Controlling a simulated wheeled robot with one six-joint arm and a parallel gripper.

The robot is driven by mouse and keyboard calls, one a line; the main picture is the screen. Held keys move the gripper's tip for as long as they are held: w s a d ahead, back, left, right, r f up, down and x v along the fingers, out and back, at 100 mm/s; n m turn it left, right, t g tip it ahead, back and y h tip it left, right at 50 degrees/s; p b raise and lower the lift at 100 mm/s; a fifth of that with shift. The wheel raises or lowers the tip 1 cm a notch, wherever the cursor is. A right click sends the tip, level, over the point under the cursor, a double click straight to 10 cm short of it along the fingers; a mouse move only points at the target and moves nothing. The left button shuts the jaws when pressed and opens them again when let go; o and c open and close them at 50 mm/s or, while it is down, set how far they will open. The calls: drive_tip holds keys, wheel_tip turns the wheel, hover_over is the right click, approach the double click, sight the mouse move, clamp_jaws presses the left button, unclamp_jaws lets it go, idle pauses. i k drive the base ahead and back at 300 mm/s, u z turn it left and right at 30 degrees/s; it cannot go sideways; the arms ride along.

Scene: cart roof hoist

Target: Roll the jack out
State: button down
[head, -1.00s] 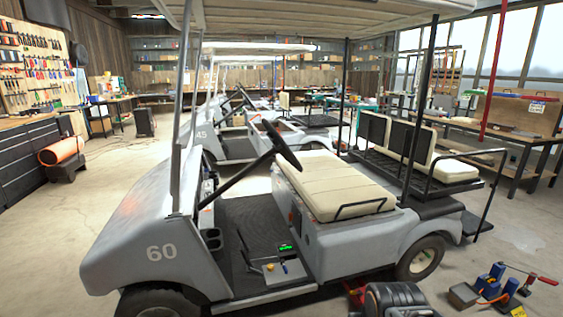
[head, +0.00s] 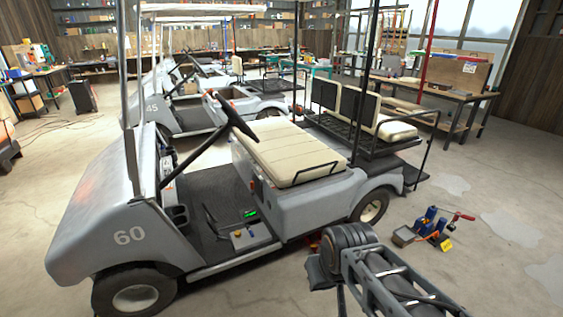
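A small red part (head: 314,243) shows low under the near side of the grey cart (head: 310,205) numbered 60, between its front and rear wheels. It looks like part of a jack, but most of it is hidden by the cart body and by my arm. My arm reaches in from the bottom right, and its dark rounded joint stands just right of the red part. My gripper's fingers do not show. Whether they touch the red part cannot be told.
Blue tools with a red handle (head: 430,226) and a yellow tag lie on the floor right of the rear wheel (head: 373,207). Floor to the right is open, with pale wet-looking patches. A workbench (head: 440,92) stands behind. Another cart (head: 190,110) stands beyond.

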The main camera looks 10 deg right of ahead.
sight(318, 233)
drive_tip(key=z, duration=0.8)
drive_tip(key=i, duration=0.6)
drive_tip(key=u, duration=0.65)
drive_tip(key=i, duration=1.5)
drive_tip(key=z, duration=0.25)
